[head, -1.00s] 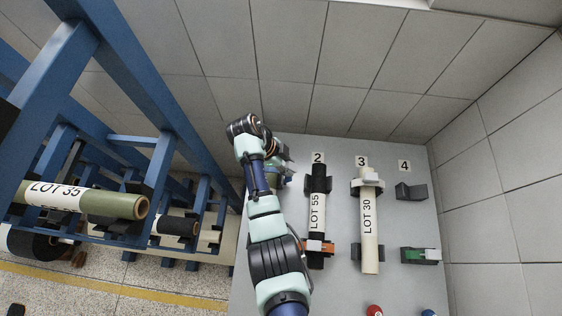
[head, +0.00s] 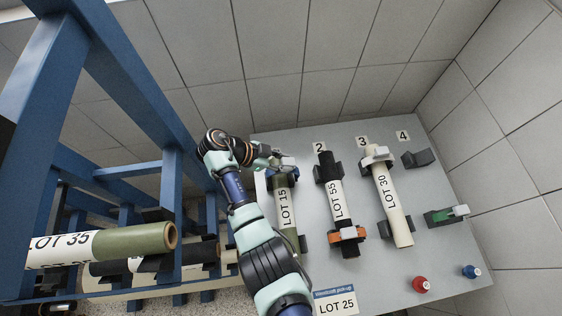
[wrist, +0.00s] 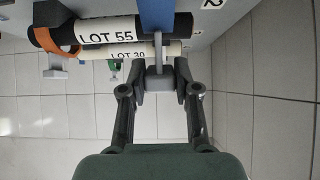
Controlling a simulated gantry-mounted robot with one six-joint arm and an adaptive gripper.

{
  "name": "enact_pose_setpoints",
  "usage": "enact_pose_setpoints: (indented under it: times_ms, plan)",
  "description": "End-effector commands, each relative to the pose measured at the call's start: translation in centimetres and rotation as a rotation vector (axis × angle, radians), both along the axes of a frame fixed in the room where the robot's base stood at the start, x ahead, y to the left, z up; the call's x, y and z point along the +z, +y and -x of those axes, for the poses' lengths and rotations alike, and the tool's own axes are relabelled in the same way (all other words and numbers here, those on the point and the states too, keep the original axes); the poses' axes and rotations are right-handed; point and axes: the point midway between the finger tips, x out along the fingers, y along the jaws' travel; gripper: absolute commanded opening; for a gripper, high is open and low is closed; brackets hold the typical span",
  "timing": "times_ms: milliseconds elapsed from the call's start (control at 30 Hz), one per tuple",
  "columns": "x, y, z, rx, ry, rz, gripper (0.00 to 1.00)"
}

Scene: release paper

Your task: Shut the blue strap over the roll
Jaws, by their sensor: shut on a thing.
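The blue strap (head: 286,165) is at the top of the roll labelled LOT 15 (head: 284,208), an olive roll with a white label at the left end of the grey panel. In the wrist view the blue strap (wrist: 157,14) comes down from the top edge to a grey tab (wrist: 158,80). My gripper (wrist: 160,88) is shut on this tab, one finger on each side. In the head view my gripper (head: 268,155) is beside the top of the roll. The arm partly hides the strap there, and I cannot tell how far over the roll it lies.
Rolls LOT 55 (head: 336,200) and LOT 30 (head: 391,200) lie to the right, an orange strap (head: 347,235) across LOT 55. Holder 4 has a green strap (head: 446,214). Red (head: 420,284) and blue (head: 471,271) knobs are near the front. A blue rack (head: 182,180) stands left.

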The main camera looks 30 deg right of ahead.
Motion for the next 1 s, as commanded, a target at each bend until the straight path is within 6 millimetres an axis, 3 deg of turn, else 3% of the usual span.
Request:
enact_pose_setpoints:
  times_ms: [133, 167, 300, 1000]
  plan:
    - [-0.04, -0.01, 0.02, 0.001, 0.001, -0.001, 0.00]
    - [-0.05, -0.02, 0.03, 0.001, 0.001, -0.001, 0.32]
    - [-0.06, -0.02, 0.03, 0.001, 0.001, -0.001, 0.56]
    - [0.56, 0.74, -0.04, 0.000, -0.014, -0.036, 0.56]
